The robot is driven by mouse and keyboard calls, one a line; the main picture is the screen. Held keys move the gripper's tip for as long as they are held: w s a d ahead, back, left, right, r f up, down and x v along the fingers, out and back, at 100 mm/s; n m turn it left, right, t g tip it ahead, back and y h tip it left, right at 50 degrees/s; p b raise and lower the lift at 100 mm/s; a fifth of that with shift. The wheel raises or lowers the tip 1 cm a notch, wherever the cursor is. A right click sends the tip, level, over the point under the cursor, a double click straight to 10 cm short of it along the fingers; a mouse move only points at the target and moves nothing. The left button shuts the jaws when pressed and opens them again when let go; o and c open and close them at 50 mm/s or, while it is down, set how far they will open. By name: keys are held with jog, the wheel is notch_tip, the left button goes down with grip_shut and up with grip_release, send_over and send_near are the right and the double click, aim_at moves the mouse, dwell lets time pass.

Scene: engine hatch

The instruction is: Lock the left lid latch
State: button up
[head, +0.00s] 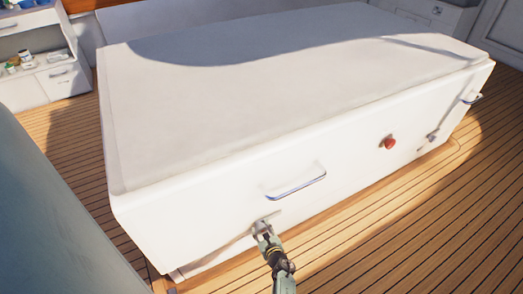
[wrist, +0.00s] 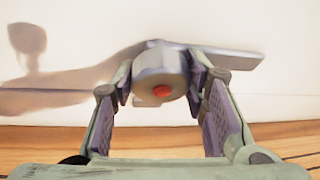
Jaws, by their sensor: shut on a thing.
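The left lid latch (head: 259,222) is on the front face of the white engine hatch (head: 200,215), below and left of a metal handle. In the wrist view the latch (wrist: 160,68) is a grey rounded knob with a red dot on its near end. A flat grey plate or lever (wrist: 235,55) extends to its right. My gripper (head: 264,231) is at the latch, and in the wrist view its two fingers (wrist: 163,82) are shut on the knob, one on each side. The fingers partly hide the latch in the head view.
A curved metal handle (head: 296,187) sits just above my gripper. A red button (head: 388,143), a second latch (head: 432,137) and another handle (head: 472,98) are farther right. Wooden deck (head: 420,220) lies open in front. A white cabinet (head: 48,82) stands at far left.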

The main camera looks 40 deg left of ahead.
jog(key=shift+g, duration=0.3)
jog(key=shift+w+d+m+g+y, duration=0.15)
jog(key=shift+m+g, duration=0.15)
jog(key=shift+m, duration=0.3)
jog(key=shift+a+m+g+y, duration=0.15)
jog(key=shift+m+g, duration=0.15)
jog(key=shift+m, duration=0.3)
jog(key=m+g+b, duration=0.1)
jog(key=m+g+y, duration=0.1)
jog(key=m, duration=0.1)
jog(key=shift+d+f+m+b, duration=0.1)
jog(key=shift+f+m+b, duration=0.05)
jog(key=shift+m+b, duration=0.2)
jog(key=m+g+y+b, duration=0.1)
jog(key=m+g+b, duration=0.1)
jog(key=m+b, duration=0.1)
jog(key=shift+f+y, duration=0.1)
jog(key=shift+y, duration=0.3)
jog(key=m+g+y+b, duration=0.1)
jog(key=m+b, duration=0.1)
jog(key=shift+b, duration=0.35)
jog(key=shift+r+m+b, duration=0.2)
jog(key=shift+m+b, duration=0.35)
jog(key=shift+m, duration=0.1)
jog(key=shift+y, duration=0.3)
jog(key=o, duration=1.2)
